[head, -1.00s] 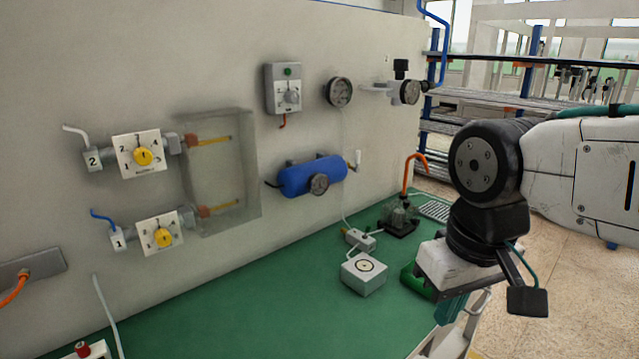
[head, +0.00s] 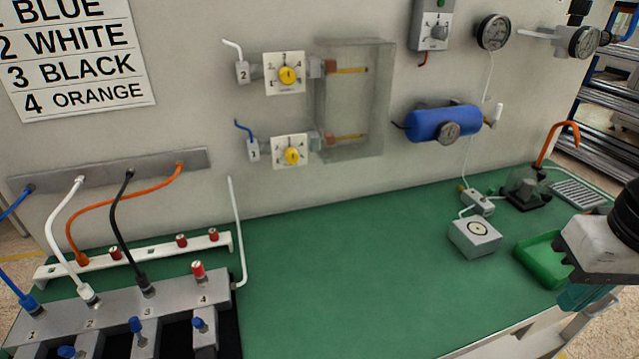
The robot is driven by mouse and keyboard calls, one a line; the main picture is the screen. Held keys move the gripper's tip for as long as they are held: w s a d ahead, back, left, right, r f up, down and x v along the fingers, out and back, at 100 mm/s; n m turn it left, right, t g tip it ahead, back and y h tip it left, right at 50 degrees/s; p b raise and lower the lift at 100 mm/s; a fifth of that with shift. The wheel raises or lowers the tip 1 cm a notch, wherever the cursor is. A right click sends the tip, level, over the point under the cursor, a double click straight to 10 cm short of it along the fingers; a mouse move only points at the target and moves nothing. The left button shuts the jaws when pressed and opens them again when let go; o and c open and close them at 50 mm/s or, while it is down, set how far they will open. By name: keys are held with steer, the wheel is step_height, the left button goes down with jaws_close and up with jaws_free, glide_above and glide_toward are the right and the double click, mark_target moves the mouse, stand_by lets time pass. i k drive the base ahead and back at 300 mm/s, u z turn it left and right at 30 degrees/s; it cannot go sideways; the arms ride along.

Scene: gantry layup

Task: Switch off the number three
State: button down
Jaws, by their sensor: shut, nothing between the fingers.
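A grey manifold block (head: 180,296) on the bench at lower left is numbered 1 to 4. A black hose (head: 117,215) runs from the wall rail into its port at number 3. Blue-topped levers stand along its front; one (head: 137,326) is just below the 3 and another (head: 198,323) is below the 4. The front is cut off by the picture's lower edge. My gripper (head: 578,298) is at the far right, over the bench's right end, far from the manifold. Its fingers are shut and empty, and partly hidden by my wrist.
A wall sign (head: 75,60) reads "3 BLACK". Two wall dials with yellow knobs (head: 287,75) (head: 292,156) are beside a clear box (head: 352,100). A blue tank (head: 443,122), a grey box (head: 475,238) and a green tray (head: 540,255) are at right. The bench middle is clear.

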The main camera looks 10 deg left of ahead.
mark_target(136, 326)
steer(key=u, duration=1.95)
